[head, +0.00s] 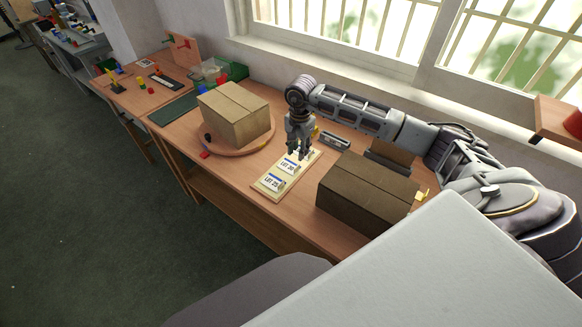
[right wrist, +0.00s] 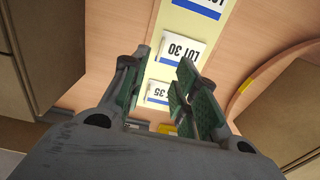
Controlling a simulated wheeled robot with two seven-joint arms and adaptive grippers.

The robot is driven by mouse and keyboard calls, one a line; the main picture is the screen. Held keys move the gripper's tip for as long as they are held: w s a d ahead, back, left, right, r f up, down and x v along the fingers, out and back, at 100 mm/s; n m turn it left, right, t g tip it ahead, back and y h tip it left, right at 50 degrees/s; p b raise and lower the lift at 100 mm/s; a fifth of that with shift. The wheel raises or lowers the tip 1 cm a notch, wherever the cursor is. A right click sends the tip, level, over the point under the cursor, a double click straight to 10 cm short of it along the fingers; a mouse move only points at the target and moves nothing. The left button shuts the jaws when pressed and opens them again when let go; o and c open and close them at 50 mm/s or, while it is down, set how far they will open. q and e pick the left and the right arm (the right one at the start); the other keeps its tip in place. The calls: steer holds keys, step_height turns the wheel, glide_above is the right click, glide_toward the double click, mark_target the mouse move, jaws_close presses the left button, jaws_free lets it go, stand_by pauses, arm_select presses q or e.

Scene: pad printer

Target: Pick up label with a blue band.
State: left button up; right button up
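A pale yellow board (head: 262,187) lies on the table with white labels on it. In the head view a label reading LOT 25 (head: 274,180) is nearest, with a second label (head: 289,166) behind it. In the right wrist view the labels LOT 30 (right wrist: 182,50) and LOT 35 (right wrist: 158,93) each show a blue band. Another blue-banded label (right wrist: 203,5) is cut off at the top edge. My right gripper (head: 301,151) points down over the board's far end. Its fingers (right wrist: 165,72) are apart, with nothing held between them. My left gripper is out of view.
A closed carton (head: 235,113) stands on a round wooden turntable (head: 262,143) left of the board. A darker carton (head: 365,195) stands close on the right. A small grey device (head: 336,140) lies behind, near the window.

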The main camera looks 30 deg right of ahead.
mark_target(298, 166)
step_height(298, 166, down, 3)
steer(key=shift+r, duration=0.1)
steer(key=shift+f, duration=0.2)
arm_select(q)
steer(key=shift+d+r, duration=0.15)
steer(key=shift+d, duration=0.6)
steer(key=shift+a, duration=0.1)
arm_select(e)
steer(key=shift+f+p, duration=0.35)
steer(key=shift+f, duration=0.25)
step_height(298, 166, down, 3)
steer(key=shift+r+p, duration=0.2)
steer(key=shift+p, duration=0.15)
steer(key=shift+f, duration=0.65)
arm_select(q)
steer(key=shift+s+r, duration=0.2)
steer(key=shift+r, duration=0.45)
